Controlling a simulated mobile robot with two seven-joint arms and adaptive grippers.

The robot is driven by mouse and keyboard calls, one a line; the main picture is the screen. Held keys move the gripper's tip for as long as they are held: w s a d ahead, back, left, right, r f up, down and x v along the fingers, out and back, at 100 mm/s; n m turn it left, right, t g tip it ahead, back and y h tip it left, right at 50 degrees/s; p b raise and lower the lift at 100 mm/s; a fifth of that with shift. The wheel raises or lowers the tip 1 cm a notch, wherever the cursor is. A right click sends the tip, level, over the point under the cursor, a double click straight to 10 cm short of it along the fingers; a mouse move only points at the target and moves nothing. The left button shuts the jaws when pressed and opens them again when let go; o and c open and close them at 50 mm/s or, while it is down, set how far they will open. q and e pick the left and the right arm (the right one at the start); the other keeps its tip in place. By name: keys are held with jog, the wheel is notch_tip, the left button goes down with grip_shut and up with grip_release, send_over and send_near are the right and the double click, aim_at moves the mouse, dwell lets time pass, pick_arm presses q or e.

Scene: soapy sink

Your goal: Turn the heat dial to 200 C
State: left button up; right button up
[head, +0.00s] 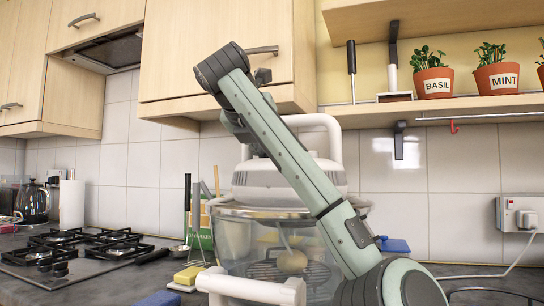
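A countertop oven with a clear glass bowl (232,240) and a white and grey lid (330,177) stands on the counter in the middle of the view. My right arm rises from the lower right and crosses in front of the oven, hiding part of the lid. The heat dial cannot be made out. Dark and green parts of my arm show behind the upper link, just above the lid; I cannot make out the gripper's fingers there. My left gripper is not in view.
A black gas hob (75,250) is at the left, with a kettle (33,202) and paper roll (72,205) behind it. A yellow sponge (188,276) lies left of the oven. Wall cabinets (215,45) and a shelf with potted herbs (433,82) hang above.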

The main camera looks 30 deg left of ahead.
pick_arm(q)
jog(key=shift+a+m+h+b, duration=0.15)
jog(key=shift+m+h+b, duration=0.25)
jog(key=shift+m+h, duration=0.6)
pick_arm(e)
jog(key=shift+v, duration=1.15)
jog(key=shift+w+d+r, duration=0.1)
jog(key=shift+d, duration=0.1)
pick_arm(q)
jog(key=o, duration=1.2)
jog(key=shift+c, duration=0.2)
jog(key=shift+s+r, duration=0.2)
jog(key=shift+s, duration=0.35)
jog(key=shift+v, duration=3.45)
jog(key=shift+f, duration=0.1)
